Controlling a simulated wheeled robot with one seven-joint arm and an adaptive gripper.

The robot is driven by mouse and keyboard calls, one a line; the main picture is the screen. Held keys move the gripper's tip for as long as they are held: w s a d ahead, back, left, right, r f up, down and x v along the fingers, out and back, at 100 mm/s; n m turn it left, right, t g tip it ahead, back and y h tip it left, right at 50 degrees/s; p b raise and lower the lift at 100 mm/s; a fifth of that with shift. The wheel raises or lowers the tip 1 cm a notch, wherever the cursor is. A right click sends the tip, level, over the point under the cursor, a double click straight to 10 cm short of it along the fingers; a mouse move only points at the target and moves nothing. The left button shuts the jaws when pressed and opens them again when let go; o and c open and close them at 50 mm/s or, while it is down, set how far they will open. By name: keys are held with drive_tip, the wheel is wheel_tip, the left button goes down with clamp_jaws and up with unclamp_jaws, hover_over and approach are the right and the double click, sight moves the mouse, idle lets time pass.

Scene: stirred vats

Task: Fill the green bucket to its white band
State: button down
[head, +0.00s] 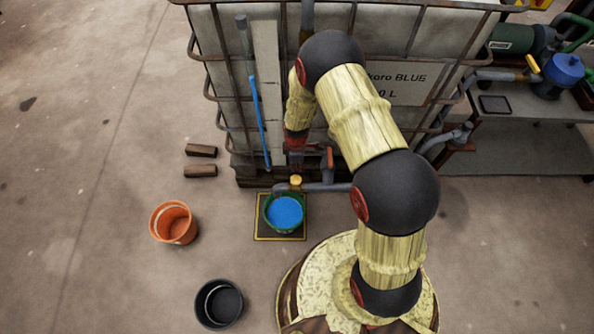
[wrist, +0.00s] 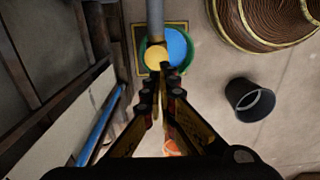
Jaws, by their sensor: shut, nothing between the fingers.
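The green bucket (head: 267,222) stands under the outlet of a grey pipe (head: 325,187) and holds blue liquid (head: 286,212). Its white band is not visible, so I cannot tell the level against it. In the wrist view, the pipe and a yellow cap partly cover the green bucket (wrist: 191,55). A red lever (head: 328,158) stands by the pipe. My gripper (head: 295,156) points down just left of the lever, at the tank's front. In the wrist view, my gripper (wrist: 162,76) is shut and empty. I cannot see whether liquid is flowing.
The bucket sits on a yellow-edged dark mat (head: 261,234). A large caged tank (head: 230,60) with a blue level tube (head: 260,120) stands behind. An orange bucket (head: 173,223), a black bucket (head: 219,304) and two wooden blocks (head: 200,170) lie left. The far left floor is clear.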

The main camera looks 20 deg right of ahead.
drive_tip(key=shift+r, duration=1)
